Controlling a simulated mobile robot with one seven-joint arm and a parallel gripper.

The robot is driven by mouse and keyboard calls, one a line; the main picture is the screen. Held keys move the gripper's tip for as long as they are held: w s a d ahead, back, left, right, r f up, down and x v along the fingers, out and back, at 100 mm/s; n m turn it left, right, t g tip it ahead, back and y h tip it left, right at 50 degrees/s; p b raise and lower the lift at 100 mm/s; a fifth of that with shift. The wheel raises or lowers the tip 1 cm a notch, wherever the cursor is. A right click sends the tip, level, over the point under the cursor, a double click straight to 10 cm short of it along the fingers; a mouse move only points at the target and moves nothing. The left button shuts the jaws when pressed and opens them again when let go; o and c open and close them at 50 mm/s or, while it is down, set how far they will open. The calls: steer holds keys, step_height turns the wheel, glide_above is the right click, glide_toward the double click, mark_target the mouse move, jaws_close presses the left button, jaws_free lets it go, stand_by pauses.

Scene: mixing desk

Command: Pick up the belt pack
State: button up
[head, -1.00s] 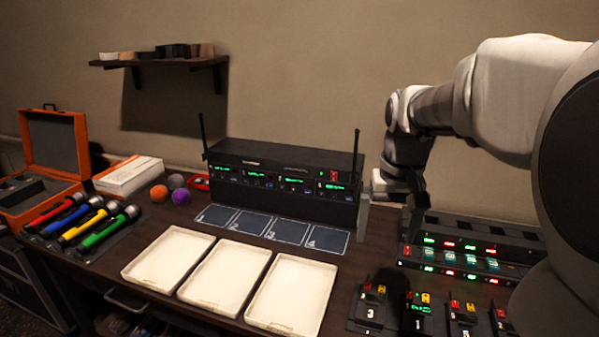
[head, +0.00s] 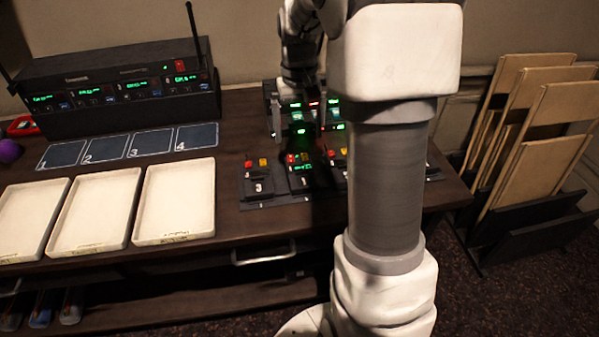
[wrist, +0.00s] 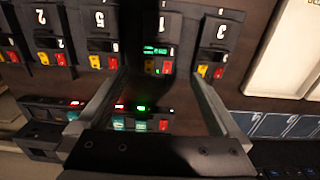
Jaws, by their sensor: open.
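Several black numbered belt packs with red and yellow parts stand in a row. Belt pack 1 (head: 302,183) has a lit green display, and pack 3 (head: 258,185) is at its left. In the wrist view, pack 1 (wrist: 161,45) lies ahead between the lines of my fingers, with pack 3 (wrist: 217,40) to its right and packs 5 (wrist: 99,32) and 2 (wrist: 46,30) to its left. My gripper (wrist: 158,77) is open and empty, above the desk. In the head view, my gripper (head: 300,130) is just behind the pack row; my arm hides the right-hand packs.
A charger (wrist: 140,108) with green and red lights is below the gripper in the wrist view. Three white trays (head: 174,200), numbered dark pads (head: 133,146) and a black receiver rack (head: 115,90) are to the left. Panels in a rack (head: 540,130) stand right of the desk.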

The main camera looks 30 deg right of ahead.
mark_target(299, 165)
steer(key=f+b, duration=0.1)
steer(key=f, duration=0.4)
steer(key=f+b, duration=0.1)
steer(key=f, duration=0.4)
steer(key=shift+w+d+f+b, duration=0.15)
steer(key=shift+w+b, duration=0.05)
steer(key=shift+b, duration=0.2)
steer(key=c, duration=1.3)
